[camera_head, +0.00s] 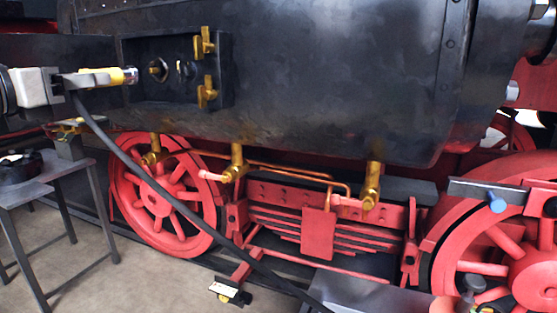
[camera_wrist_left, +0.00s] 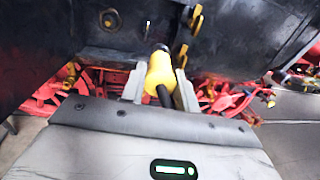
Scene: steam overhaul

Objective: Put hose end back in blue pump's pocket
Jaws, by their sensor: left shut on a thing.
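My left gripper (camera_head: 92,79) is shut on the yellow hose end (camera_head: 122,76), which has a silvery tip. It holds it level beside a recessed panel (camera_head: 222,64) on the dark boiler side. In the left wrist view, the yellow hose end (camera_wrist_left: 159,72) sits between the two grey fingers of the left gripper (camera_wrist_left: 160,84). The black hose (camera_head: 160,187) runs from the gripper down to the right and out at the bottom edge. I cannot make out the blue pump or its pocket in these views. My right gripper is not in view.
The panel holds two round fittings (camera_head: 158,69) and brass clamps (camera_head: 204,43). Brass valves (camera_head: 237,160) hang below the boiler above red wheels (camera_head: 168,195). A dark metal stand (camera_head: 30,192) is at lower left. A blue knob (camera_head: 497,202) shows at right.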

